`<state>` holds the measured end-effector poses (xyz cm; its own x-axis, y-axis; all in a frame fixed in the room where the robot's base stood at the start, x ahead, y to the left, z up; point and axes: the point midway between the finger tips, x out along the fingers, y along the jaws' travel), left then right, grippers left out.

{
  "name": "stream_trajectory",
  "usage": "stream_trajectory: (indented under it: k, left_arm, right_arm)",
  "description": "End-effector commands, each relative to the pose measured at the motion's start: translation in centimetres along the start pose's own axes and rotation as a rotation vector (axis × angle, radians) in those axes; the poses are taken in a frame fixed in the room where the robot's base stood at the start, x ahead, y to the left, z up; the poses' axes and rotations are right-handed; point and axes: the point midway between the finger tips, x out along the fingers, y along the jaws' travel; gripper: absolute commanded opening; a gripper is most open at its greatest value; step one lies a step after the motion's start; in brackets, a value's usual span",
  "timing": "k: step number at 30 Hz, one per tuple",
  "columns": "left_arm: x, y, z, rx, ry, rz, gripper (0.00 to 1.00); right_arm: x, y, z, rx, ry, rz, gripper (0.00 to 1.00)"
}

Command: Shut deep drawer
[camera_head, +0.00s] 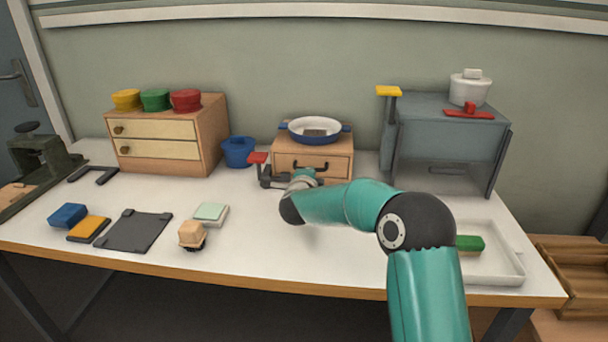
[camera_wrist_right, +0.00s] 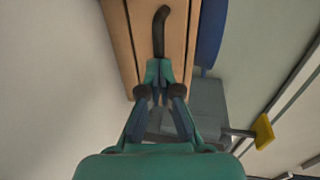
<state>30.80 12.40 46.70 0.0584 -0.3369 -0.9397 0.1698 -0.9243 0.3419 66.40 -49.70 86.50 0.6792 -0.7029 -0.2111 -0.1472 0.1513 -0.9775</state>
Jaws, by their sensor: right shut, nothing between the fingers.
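A small wooden cabinet (camera_head: 290,149) stands at the back middle of the table. Its single drawer (camera_head: 338,168) is tall, with a dark curved handle (camera_head: 311,164) that also shows in the wrist view (camera_wrist_right: 162,28). The drawer front looks nearly flush; I cannot tell whether a small gap is left. My right gripper (camera_wrist_right: 158,92) is shut and empty, its tips close to the lower end of the handle in the wrist view. I cannot tell whether they touch. In the head view my right arm reaches to the drawer's front and partly hides it. My left gripper is out of view.
A blue-rimmed pan (camera_head: 315,131) sits on the cabinet. A red-topped dark device (camera_head: 258,158) stands left of it, with a blue bowl (camera_head: 238,152) behind. A two-drawer chest (camera_head: 212,135) is left; a grey housing (camera_head: 450,130) is right.

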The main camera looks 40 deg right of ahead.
Motion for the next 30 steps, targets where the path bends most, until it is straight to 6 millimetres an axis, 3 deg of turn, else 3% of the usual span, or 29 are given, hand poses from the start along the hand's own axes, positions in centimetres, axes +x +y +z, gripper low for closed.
stream_trajectory:
  k: [9, 14, 20, 30]
  left_arm:
    - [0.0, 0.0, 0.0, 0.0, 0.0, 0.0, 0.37]
    - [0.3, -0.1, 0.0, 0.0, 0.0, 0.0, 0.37]
    - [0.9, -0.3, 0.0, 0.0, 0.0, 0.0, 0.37]
    - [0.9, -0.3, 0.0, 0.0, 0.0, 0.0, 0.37]
  right_arm:
    - [0.1, -0.4, -0.2, 0.002, 0.002, -0.01, 0.0]
    - [-0.9, -0.4, 0.1, 0.002, -0.001, -0.01, 0.0]
    - [-4.1, -0.3, 1.1, 0.001, -0.008, -0.008, 0.0]
    - [-11.4, -0.3, 1.1, 0.0, -0.01, -0.006, 0.0]
